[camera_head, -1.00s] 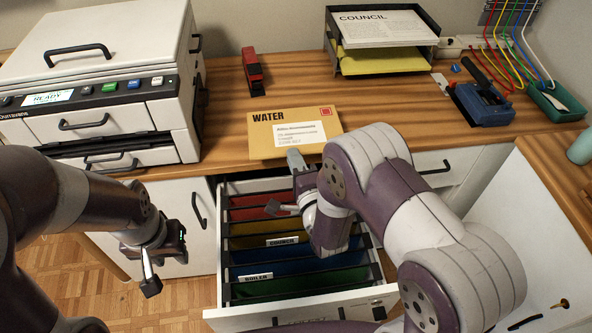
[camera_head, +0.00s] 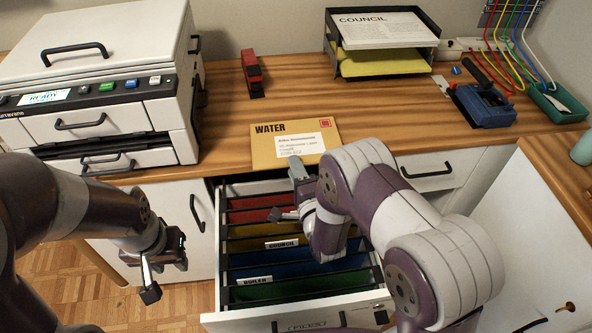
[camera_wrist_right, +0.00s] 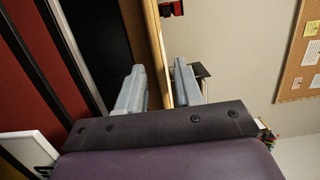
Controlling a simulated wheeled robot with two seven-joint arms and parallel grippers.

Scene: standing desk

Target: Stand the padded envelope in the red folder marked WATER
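The padded envelope (camera_head: 275,151), tan and marked WATER, lies flat on the desk, its near edge at the desk's front edge. My right gripper (camera_head: 297,180) is at that near edge, one finger over the envelope. In the right wrist view my gripper (camera_wrist_right: 158,90) has its fingers apart, with a tan edge (camera_wrist_right: 157,50) between them; a dark gap shows beside one finger. The red folder (camera_head: 260,200) hangs at the back of the open drawer; its label is hidden or not visible. My left gripper (camera_head: 152,275) hangs left of the drawer; its opening is unclear.
The drawer (camera_head: 240,316) also holds yellow, blue and green folders, with COUNCIL (camera_head: 283,243) and BOILER (camera_head: 256,281) tabs. A printer (camera_head: 95,90) stands left, a red stapler (camera_head: 252,75) behind the envelope, a paper tray (camera_head: 385,45) farther back. An open white door (camera_head: 530,240) is at right.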

